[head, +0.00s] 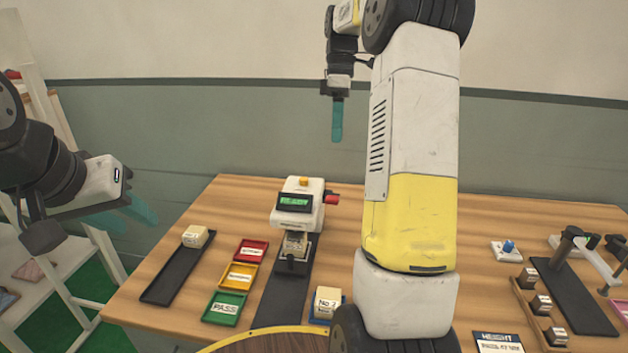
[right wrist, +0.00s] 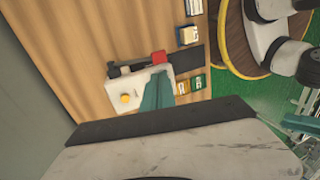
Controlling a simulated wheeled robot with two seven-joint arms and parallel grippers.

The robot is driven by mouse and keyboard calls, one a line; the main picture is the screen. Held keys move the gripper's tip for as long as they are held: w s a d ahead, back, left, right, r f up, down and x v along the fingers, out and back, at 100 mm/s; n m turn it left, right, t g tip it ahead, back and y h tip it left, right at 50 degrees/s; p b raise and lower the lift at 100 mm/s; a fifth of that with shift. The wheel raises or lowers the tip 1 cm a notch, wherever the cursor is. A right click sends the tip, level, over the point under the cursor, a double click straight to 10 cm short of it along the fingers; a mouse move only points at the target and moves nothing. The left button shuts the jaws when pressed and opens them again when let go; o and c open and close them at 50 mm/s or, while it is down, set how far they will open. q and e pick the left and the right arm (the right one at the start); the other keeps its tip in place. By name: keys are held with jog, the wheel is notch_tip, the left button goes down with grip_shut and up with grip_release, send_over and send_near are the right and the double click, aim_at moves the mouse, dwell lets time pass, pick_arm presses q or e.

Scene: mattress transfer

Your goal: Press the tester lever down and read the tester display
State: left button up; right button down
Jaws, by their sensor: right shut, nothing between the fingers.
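The white tester (head: 305,190) stands on a dark base mid-table, with a yellow button on top. Its display (head: 294,201) is lit green, with text too small to read surely. The red lever (head: 332,199) sticks out at its right side; it also shows in the right wrist view (right wrist: 159,57). A labelled block (head: 295,242) sits in the tester. My right gripper (head: 337,138) is shut and empty, pointing down, apart from the lever. In the right wrist view its fingers (right wrist: 157,92) overlap the tester. My left gripper (head: 128,212) is open and empty, left of the table.
Red (head: 251,250), yellow (head: 238,275) and green (head: 225,308) trays lie left of the tester. Another block (head: 327,302) sits right of the tester base. My right arm hides part of the table.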

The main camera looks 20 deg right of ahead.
aim_at(333, 198)
jog(key=x, duration=1.4)
jog(key=shift+s, duration=0.1)
